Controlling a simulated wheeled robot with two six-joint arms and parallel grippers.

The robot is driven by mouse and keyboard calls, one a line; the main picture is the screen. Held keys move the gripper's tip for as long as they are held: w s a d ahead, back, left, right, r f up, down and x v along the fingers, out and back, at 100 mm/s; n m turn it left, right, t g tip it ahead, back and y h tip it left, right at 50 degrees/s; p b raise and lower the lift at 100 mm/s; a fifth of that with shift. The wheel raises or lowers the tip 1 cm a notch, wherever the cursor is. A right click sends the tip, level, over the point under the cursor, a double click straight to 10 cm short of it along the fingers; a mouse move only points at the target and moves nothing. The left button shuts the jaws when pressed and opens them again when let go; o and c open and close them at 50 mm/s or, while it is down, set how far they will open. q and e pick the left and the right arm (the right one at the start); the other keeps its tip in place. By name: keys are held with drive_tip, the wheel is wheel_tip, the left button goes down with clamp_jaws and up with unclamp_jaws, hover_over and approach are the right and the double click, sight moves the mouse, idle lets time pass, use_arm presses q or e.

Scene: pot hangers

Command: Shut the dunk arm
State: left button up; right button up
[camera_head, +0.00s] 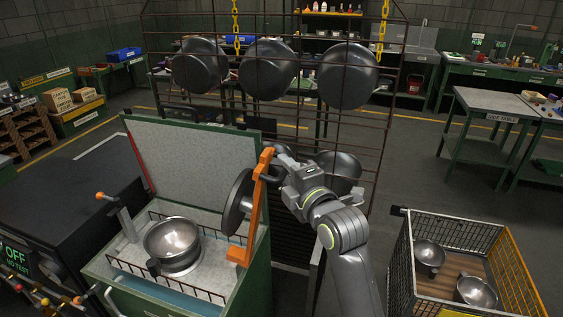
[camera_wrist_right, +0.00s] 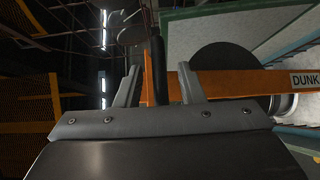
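The dunk arm (camera_head: 257,205) is an orange bar standing raised at the right side of the green tank, with a dark round disc (camera_head: 238,202) on its left. In the right wrist view the bar (camera_wrist_right: 240,82) bears a DUNK label. My right gripper (camera_head: 275,156) is at the bar's upper end. In the wrist view its fingers (camera_wrist_right: 158,88) stand apart on either side of a black handle (camera_wrist_right: 157,62), with a gap visible on both sides. The green tank (camera_head: 262,285) has its lid (camera_head: 190,155) raised. My left gripper is in neither view.
A wire rack (camera_head: 392,100) with hanging dark pans stands behind. A wire crate (camera_head: 400,255) with two bowls is at the lower right.

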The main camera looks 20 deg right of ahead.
drive_tip(key=shift+w+a, duration=0.25)
drive_tip(key=shift+w, duration=1)
drive_tip(key=shift+f, duration=0.1)
clamp_jaws()
